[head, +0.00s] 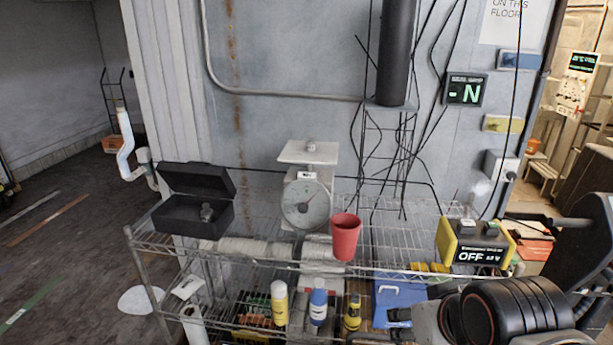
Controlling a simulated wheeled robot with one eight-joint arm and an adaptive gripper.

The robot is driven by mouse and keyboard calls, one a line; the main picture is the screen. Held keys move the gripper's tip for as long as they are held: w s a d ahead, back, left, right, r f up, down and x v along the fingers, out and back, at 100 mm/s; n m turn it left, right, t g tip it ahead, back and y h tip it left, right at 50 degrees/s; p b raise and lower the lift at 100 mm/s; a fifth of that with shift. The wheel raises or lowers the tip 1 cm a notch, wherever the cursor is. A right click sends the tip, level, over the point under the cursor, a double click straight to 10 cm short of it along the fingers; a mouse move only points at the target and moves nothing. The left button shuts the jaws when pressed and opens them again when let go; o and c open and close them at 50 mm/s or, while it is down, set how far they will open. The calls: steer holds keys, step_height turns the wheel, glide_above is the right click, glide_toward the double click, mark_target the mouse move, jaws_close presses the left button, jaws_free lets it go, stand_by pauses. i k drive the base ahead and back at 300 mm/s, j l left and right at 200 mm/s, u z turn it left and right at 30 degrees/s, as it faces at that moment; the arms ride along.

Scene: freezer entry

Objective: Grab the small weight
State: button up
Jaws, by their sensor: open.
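A small grey metal weight (311,145) stands on the pan of a white dial scale (306,200) on the wire rack's top shelf. A larger-looking dark weight (207,212) sits in an open black case (190,218) left of the scale. My gripper (392,325) shows at the bottom right, low in front of the rack. Its dark fingers are apart, with nothing seen between them. It is well below and to the right of the scale, touching neither weight.
A red cup (345,237) stands by the shelf's front edge, right of the scale. A yellow-black device reading OFF (478,244) is at the right end. Bottles (318,307) and a blue box (400,298) fill the lower shelf. Cables hang behind the rack.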

mark_target(310, 144)
steer(key=i+j+z, duration=0.1)
steer(key=j+z, duration=0.25)
steer(key=j, duration=0.45)
steer(key=j+z, duration=0.35)
steer(key=j, duration=0.45)
